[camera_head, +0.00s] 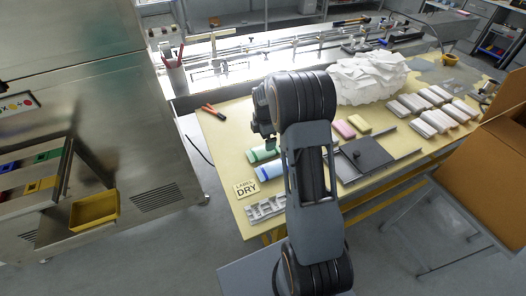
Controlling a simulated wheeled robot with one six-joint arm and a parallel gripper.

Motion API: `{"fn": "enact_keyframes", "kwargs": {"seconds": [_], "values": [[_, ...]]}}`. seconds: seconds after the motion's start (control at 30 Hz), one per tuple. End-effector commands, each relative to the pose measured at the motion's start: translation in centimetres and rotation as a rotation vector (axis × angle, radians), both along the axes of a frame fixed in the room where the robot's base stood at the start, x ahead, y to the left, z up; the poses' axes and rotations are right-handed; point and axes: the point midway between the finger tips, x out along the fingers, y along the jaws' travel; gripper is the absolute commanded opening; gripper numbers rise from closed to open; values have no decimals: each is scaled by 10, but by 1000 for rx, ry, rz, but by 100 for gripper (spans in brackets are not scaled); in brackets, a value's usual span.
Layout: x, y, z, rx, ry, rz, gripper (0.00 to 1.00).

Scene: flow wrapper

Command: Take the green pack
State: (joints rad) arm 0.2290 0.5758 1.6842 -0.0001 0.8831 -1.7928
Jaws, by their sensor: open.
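A green pack (262,154) lies on the yellow table (219,124), left of my arm. A blue pack (268,171) lies just in front of it. My gripper (268,141) hangs just above the right part of the green pack, apart or touching I cannot tell. Its fingers are small and dark in this view, and it holds nothing that I can see. My arm hides the right ends of both packs.
A "DRY" sign (246,189) and a grey rack (266,208) lie near the table's front. A pink pack (345,130), a yellow pack (359,124), a dark plate (363,157) and a white heap (369,78) are right of my arm. Red-handled pliers (212,111) lie at back left.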

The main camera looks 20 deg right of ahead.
Motion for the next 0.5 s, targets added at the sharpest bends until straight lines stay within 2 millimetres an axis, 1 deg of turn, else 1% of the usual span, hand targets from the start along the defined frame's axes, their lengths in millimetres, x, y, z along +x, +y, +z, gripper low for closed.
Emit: {"fn": "enact_keyframes", "kwargs": {"seconds": [0.1,0.27,0.33,0.5], "values": [[0,0,-12,0,1,0,100],[0,2,-18,0,-1,1,100],[-1,2,-24,0,1,2,100],[-2,6,-47,1,3,4,100]]}}
